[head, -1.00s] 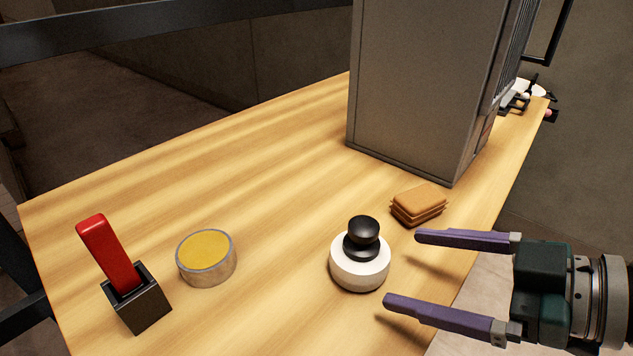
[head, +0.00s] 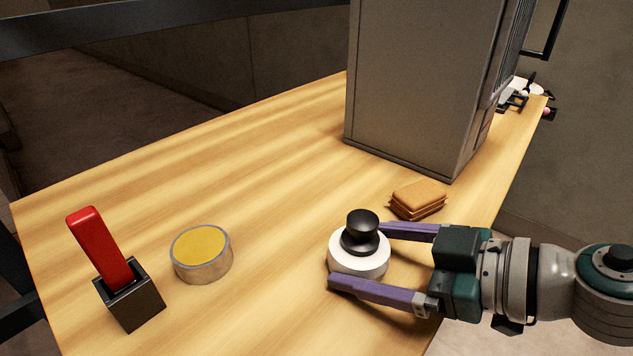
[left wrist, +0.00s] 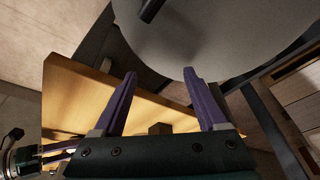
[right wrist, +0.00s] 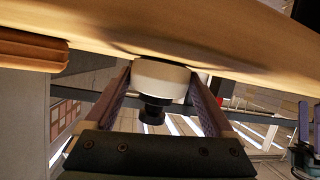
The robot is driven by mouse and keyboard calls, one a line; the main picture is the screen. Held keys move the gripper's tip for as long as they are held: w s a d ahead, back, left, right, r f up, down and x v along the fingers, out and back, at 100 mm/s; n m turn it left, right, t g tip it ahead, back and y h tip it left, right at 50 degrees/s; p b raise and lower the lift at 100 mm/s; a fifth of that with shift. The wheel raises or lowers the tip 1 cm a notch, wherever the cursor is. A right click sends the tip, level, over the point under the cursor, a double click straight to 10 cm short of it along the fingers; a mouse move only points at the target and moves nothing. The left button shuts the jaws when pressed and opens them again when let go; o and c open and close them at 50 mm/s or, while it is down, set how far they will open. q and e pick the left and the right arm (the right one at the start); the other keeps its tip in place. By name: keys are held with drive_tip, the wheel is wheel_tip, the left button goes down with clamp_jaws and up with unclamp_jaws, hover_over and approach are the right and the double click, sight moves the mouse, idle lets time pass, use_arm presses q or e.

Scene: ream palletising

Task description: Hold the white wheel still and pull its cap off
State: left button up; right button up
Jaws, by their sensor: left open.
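The white wheel (head: 358,263) stands upright on the wooden table with its black knobbed cap (head: 362,227) on top. My right gripper (head: 357,256) reaches in from the right, open, with one purple finger on the far side of the wheel and one on the near side. In the right wrist view the white wheel (right wrist: 161,80) sits between the fingertips, with narrow gaps or light contact; I cannot tell which. The black cap (right wrist: 153,111) is also there. My left gripper (left wrist: 160,80) is open and empty, and shows only in its own wrist view.
A stack of brown slabs (head: 418,200) lies just behind the wheel, before a tall grey cabinet (head: 410,90). A yellow-topped round tin (head: 202,255) and a red handle (head: 100,245) in a dark block (head: 130,295) stand left. The table's middle is clear.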

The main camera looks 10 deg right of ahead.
drive_tip(key=c, duration=1)
wheel_tip(320, 180, up, 10)
drive_tip(key=p, duration=0.8)
use_arm(q)
wheel_tip(320, 180, up, 8)
